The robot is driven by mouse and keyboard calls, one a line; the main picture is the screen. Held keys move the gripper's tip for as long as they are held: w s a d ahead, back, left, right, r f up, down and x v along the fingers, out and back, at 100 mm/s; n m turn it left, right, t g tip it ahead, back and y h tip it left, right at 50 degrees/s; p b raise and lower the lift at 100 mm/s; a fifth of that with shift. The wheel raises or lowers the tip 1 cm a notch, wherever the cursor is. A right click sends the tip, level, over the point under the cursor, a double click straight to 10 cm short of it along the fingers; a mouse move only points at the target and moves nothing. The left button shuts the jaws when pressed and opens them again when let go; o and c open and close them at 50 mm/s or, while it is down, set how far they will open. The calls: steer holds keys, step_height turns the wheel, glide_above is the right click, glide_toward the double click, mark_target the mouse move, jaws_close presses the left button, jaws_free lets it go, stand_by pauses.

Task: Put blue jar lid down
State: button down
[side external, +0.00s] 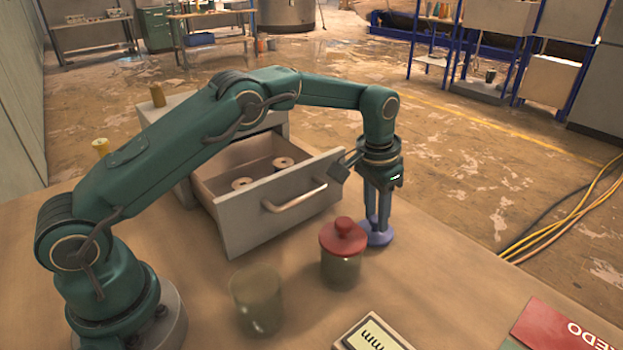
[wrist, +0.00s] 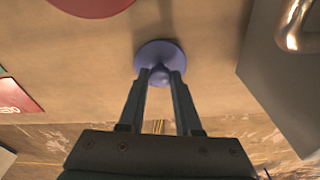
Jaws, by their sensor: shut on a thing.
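The blue jar lid (side external: 377,232) is at the table top, behind and right of the red-lidded jar in the side view. In the wrist view the blue lid (wrist: 158,55) is a round disc with a knob. My gripper (side external: 378,222) points straight down, its fingers shut on the lid's knob, as the wrist view also shows for my gripper (wrist: 160,82). The lid looks level and at or very near the table surface; I cannot tell if it touches. A jar without a lid (side external: 258,302) stands at the front of the table.
A jar with a red lid (side external: 343,237) stands close beside the blue lid. An open drawer (side external: 262,222) with spools inside juts out behind, with a metal handle (side external: 294,196). A box (side external: 372,333) and a red booklet (side external: 570,330) lie at the front right.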

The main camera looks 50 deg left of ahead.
steer(key=shift+f, duration=0.15)
steer(key=c, duration=0.6)
jaws_free()
